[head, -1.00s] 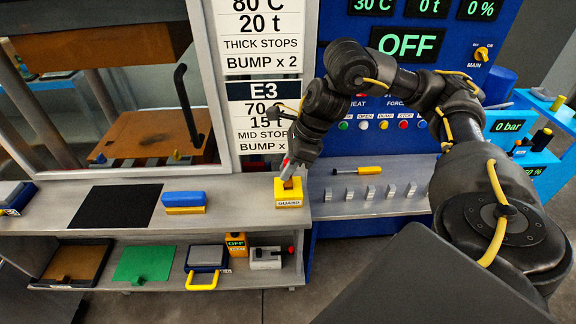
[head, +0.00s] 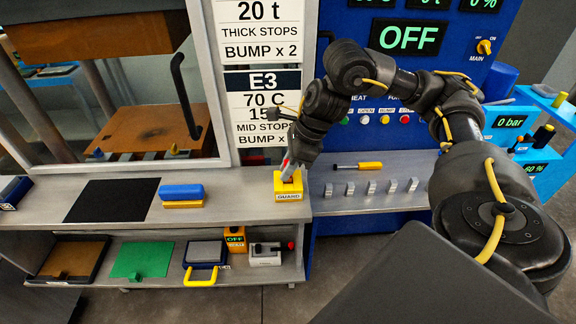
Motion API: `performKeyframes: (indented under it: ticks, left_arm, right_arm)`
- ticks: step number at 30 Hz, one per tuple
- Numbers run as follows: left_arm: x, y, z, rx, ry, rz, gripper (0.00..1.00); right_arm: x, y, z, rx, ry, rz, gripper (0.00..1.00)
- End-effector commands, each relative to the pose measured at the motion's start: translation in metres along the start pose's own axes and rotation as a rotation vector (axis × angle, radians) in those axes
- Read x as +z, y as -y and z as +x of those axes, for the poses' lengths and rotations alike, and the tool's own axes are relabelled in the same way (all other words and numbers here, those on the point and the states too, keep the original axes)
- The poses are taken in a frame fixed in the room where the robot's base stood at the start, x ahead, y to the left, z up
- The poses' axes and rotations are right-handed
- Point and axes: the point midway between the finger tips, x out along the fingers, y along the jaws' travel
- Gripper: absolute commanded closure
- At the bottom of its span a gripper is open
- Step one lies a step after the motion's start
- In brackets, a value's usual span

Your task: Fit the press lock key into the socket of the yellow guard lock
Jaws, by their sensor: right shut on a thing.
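The yellow guard lock (head: 289,188), labelled GUARD, stands at the right end of the grey bench. My right gripper (head: 289,172) points down right at the top of the lock, shut on the key. A small red bit shows between the fingers and the lock's top. The rest of the key is hidden by the fingers, and I cannot tell how deep it sits in the socket. My left gripper is not in view.
A blue and yellow block (head: 182,195) and a black mat (head: 112,200) lie left on the bench. A yellow-handled tool (head: 368,166) and several small metal blocks lie on the right shelf. The lower shelf (head: 165,283) holds a green plate (head: 142,260) and boxes.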

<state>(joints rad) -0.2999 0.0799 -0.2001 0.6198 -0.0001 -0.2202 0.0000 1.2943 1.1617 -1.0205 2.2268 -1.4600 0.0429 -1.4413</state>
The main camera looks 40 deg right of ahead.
Motion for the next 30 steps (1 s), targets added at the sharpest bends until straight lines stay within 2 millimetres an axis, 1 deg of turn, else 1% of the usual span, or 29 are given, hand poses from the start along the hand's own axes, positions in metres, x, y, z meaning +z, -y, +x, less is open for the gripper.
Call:
performKeyframes:
  ticks: [6, 7, 12, 13, 20, 23, 26, 30]
  left_arm:
    - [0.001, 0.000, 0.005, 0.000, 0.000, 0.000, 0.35]
    - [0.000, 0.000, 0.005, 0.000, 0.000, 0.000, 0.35]
    - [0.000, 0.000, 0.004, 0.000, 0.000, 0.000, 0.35]
    - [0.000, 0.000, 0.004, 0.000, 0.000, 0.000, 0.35]
    - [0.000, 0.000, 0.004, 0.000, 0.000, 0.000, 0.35]
    - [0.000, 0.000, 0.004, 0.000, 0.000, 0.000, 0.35]
    - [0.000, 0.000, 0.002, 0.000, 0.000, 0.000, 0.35]
    - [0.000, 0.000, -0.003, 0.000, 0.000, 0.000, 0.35]
  right_arm:
    - [-0.003, 0.000, 0.006, 0.000, 0.001, 0.000, 1.00]
    - [-0.002, 0.000, 0.006, 0.000, 0.001, 0.000, 0.81]
    - [-0.002, 0.000, 0.005, 0.000, 0.000, 0.000, 0.58]
    - [-0.002, 0.000, 0.005, 0.000, 0.000, 0.000, 0.57]
    - [-0.002, 0.000, 0.005, 0.000, 0.000, 0.000, 0.57]
    - [-0.002, 0.000, 0.001, -0.001, 0.000, 0.000, 0.57]
    - [-0.001, 0.001, -0.010, -0.004, 0.002, -0.001, 0.57]
    - [-0.001, 0.001, -0.035, -0.007, 0.003, -0.002, 0.57]
